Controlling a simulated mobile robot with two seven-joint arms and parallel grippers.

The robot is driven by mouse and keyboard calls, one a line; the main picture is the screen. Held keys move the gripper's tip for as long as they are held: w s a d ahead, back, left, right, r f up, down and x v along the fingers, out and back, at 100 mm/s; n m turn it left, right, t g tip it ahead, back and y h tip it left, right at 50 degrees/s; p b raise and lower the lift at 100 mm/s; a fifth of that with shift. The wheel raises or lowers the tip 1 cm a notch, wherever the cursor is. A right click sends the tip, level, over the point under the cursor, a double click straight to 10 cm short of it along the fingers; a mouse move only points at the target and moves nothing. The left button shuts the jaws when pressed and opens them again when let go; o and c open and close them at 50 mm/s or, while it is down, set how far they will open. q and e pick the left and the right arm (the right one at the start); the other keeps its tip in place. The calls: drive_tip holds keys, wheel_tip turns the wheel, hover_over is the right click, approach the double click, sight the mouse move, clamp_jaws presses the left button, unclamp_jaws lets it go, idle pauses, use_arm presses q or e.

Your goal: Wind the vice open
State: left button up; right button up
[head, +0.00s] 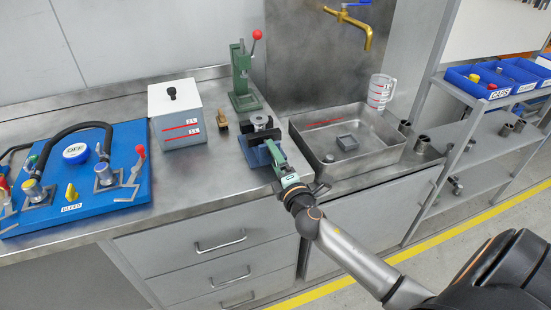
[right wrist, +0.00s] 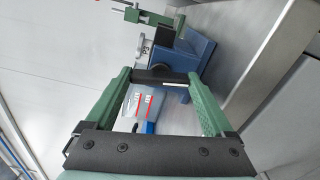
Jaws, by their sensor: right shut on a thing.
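The handle itself is mostly hidden by the fingers, and the gap between the jaws is hard to judge. My left gripper is out of view.
A green press (head: 242,80) with a red knob stands behind the vice. A small brown block (head: 222,122) and a white-grey box (head: 178,113) are to its left, a steel sink tray (head: 309,146) to its right. A blue pump board (head: 120,175) lies far left.

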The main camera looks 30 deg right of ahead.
drive_tip(key=o, duration=1.1)
drive_tip(key=b+v, duration=0.2)
drive_tip(key=v, duration=1)
drive_tip(key=shift+s, duration=0.3)
